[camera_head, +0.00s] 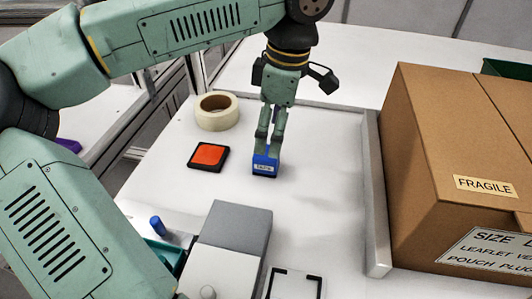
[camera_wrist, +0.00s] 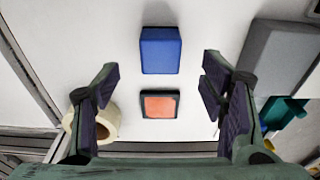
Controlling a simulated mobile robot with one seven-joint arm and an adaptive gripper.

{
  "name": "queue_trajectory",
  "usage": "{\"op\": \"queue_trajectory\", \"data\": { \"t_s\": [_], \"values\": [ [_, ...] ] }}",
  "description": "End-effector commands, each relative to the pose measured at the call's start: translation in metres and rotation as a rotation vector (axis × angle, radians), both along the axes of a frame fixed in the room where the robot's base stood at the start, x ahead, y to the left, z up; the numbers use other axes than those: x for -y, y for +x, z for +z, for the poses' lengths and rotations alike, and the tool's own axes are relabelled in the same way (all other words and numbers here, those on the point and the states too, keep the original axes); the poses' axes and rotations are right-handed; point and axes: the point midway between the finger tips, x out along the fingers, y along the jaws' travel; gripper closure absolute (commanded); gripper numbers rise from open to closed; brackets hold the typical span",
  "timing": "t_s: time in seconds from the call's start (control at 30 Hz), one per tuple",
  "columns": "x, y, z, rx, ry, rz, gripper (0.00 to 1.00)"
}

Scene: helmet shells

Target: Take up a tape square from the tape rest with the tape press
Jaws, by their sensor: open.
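A blue block with a white label, which looks like the tape press (camera_head: 264,166), stands on the white table directly below my gripper (camera_head: 269,146). In the wrist view the blue block (camera_wrist: 160,50) lies ahead between my open fingers (camera_wrist: 160,80), with a gap on each side. A flat black-edged pad with an orange square face, which looks like the tape rest (camera_head: 208,156), lies left of the block. The pad also shows in the wrist view (camera_wrist: 159,104). I cannot tell whether the orange face is a tape square. My gripper holds nothing.
A cream tape roll (camera_head: 216,127) lies behind the pad. A grey box (camera_head: 235,228) stands in front, with a teal holder (camera_head: 166,254) and a blue peg (camera_head: 157,225) at its left. A cardboard box (camera_head: 430,190) stands right, behind a raised grey edge (camera_head: 377,220).

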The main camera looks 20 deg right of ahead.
Motion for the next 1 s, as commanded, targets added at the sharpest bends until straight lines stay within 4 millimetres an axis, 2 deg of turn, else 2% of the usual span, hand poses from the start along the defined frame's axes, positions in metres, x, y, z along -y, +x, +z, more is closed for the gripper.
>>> {"op": "queue_trajectory", "data": {
  "t_s": [0.1, 0.37, 0.6, 0.9, 1.0],
  "values": [
    [-0.002, 0.001, -0.016, -0.001, 0.0, 0.0, 0.35],
    [-0.006, 0.003, -0.037, -0.002, -0.001, 0.001, 0.35],
    [-0.011, 0.006, -0.071, -0.003, -0.002, 0.0, 0.35],
    [-0.011, 0.007, -0.076, 0.0, -0.004, 0.001, 0.35],
    [-0.011, 0.007, -0.076, 0.0, -0.004, 0.001, 0.42]
  ]
}}
